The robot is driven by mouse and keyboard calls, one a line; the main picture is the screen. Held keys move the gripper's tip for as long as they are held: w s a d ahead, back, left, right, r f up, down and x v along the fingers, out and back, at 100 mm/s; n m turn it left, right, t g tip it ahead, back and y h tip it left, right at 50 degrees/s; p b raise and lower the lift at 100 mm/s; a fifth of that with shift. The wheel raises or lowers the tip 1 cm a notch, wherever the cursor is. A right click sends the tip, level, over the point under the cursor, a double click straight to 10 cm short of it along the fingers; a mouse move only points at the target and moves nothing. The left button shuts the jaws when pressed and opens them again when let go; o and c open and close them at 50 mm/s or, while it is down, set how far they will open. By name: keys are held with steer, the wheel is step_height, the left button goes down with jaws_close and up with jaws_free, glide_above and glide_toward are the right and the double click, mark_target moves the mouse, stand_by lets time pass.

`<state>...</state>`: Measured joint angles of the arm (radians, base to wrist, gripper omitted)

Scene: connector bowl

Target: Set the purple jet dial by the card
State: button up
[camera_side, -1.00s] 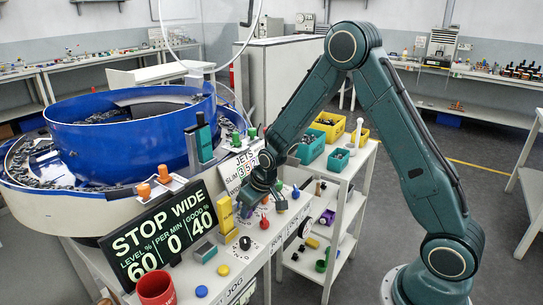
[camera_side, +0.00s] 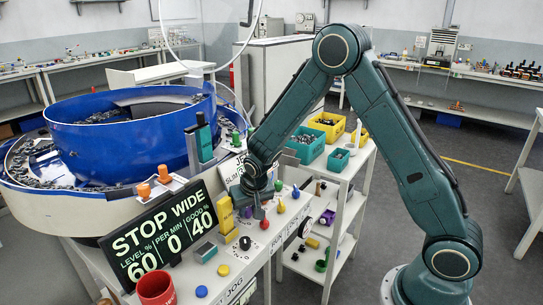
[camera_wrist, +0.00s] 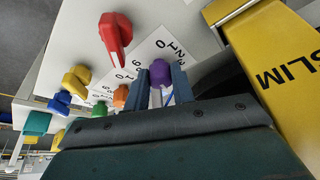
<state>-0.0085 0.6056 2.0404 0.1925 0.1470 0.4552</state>
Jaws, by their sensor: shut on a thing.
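The purple dial (camera_wrist: 160,72) sits between my gripper's two fingers (camera_wrist: 160,88) in the wrist view, and my gripper is shut on it. In the side view a bit of the purple dial (camera_side: 247,212) shows beside my gripper (camera_side: 258,208), low over the white panel. The jets card (camera_side: 232,168) stands behind my gripper, and my arm hides most of its numbers. A white number scale (camera_wrist: 165,48) lies around the dials in the wrist view.
A red pointer (camera_wrist: 116,35) stands close to my gripper, and an orange dial (camera_wrist: 120,95) is beside one finger. A yellow SLIM block (camera_wrist: 275,65) is close on the other side. A black knob (camera_side: 245,243) and the STOP WIDE sign (camera_side: 160,235) stand nearby.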

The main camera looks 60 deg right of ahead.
stand_by(0.4)
steer(key=o, duration=1)
steer(key=shift+r, duration=0.2)
steer(key=shift+v, duration=6.75)
steer(key=shift+s+a, duration=0.1)
